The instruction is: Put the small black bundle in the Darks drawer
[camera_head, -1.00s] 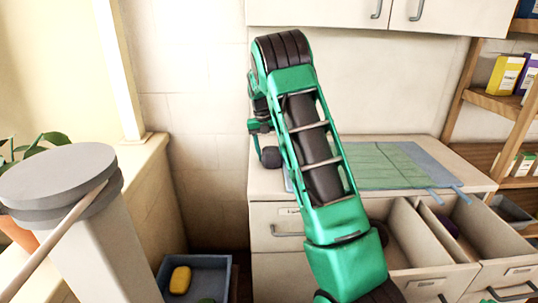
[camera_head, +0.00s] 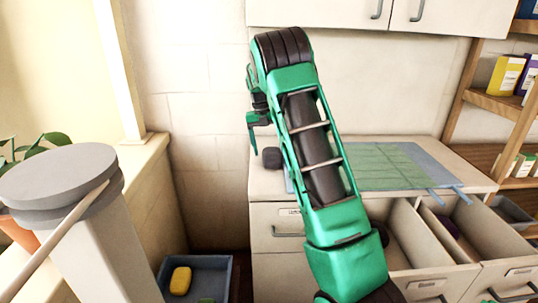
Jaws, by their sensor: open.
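A small black bundle (camera_head: 271,158) sits at the left end of the counter top, left of my arm. My gripper (camera_head: 255,133) is open and empty, just left of and above the bundle, partly hidden behind my green arm. Under the counter, the left drawer (camera_head: 275,222) is shut. The middle drawer (camera_head: 436,278) and the right drawer (camera_head: 497,268) are pulled open. A dark purple item (camera_head: 447,225) lies in the right drawer. The drawer labels are too small to read, so I cannot tell which is Darks.
A blue bin (camera_head: 222,275) with a yellow block (camera_head: 180,280) stands low at left. A grey round-topped post (camera_head: 60,175) is at far left. Wooden shelves (camera_head: 500,104) stand at right.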

